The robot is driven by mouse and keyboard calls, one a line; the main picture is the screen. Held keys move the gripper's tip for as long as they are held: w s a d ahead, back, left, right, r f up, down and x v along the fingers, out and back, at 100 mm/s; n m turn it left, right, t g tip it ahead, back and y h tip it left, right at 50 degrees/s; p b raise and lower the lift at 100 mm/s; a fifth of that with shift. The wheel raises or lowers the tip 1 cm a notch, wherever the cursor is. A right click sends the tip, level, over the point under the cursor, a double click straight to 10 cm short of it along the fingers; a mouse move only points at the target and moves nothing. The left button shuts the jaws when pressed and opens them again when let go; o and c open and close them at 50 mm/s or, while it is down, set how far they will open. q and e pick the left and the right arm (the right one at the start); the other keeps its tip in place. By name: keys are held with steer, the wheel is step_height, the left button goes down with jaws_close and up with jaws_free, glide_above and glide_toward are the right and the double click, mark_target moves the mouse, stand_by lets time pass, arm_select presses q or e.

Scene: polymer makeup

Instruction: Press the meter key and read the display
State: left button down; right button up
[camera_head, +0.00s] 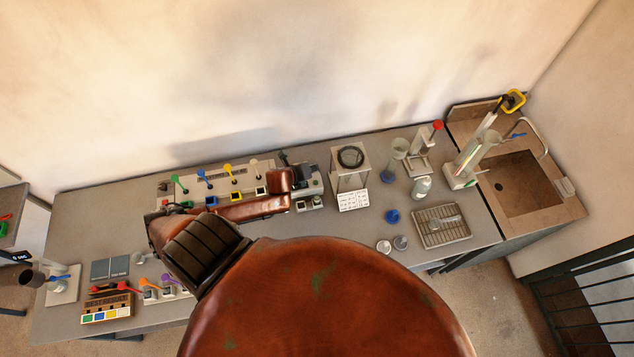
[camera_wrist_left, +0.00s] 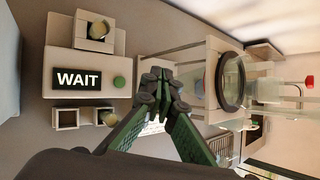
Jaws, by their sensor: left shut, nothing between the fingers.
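The meter is a pale box (camera_wrist_left: 70,55) in the left wrist view, with a black display (camera_wrist_left: 82,80) reading "WAIT" in white. A round green key (camera_wrist_left: 119,81) sits beside the display. My left gripper (camera_wrist_left: 161,76) is shut and empty. In that view its fingertips appear a little to the right of the key; I cannot tell whether they touch the meter. In the head view the meter (camera_head: 316,184) is at the back middle of the bench, partly hidden by my left arm and gripper (camera_head: 304,172). My right gripper is not in view.
A stand with a round lens (camera_head: 350,157) is right of the meter, with a white card (camera_head: 354,201) in front. A rack with coloured handles (camera_head: 232,184) is to the left. Glassware, a wire tray (camera_head: 441,225) and a sink (camera_head: 520,186) are farther right.

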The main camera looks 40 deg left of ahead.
mark_target(314, 183)
arm_select(q)
step_height(314, 183, down, 4)
steer(key=shift+w+r+b, duration=0.1)
steer(key=shift+r+b, duration=0.1)
steer(key=shift+b, duration=1)
step_height(314, 183, down, 4)
steer(key=b, duration=0.4)
steer(key=shift+w+f, duration=0.15)
steer(key=shift+f, duration=0.5)
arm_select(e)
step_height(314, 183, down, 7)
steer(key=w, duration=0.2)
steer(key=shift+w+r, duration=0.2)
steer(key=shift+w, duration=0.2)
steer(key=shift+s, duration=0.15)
arm_select(q)
steer(key=shift+f, duration=0.15)
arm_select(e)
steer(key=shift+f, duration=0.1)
arm_select(q)
steer(key=shift+f+b, duration=0.3)
